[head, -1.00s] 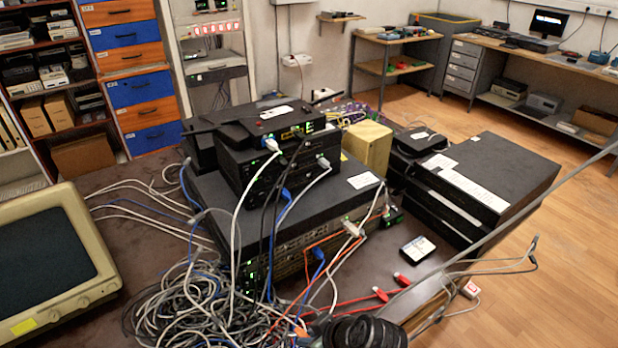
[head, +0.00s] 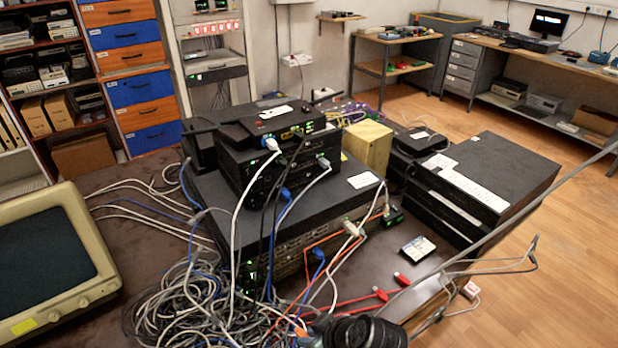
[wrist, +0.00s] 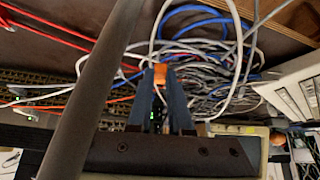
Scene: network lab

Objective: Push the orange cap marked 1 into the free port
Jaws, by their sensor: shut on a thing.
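In the wrist view my gripper (wrist: 161,76) has its two dark fingers closed on a small orange cap (wrist: 160,74) at their tips. A number on the cap cannot be read. Behind the fingers are grey and blue cables, and a strip of ports (wrist: 50,78) runs on the left. In the head view the large black switch (head: 320,190) stands on the table with a row of ports along its front. Several cables are plugged in there. Which port is free cannot be told. My wrist shows at the bottom edge of the head view.
A tangle of grey and blue cables (head: 190,305) lies in front of the switch. Red cables (head: 350,300) cross the table to its right. A beige monitor (head: 55,260) stands at the left, and stacked black units (head: 480,185) stand at the right.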

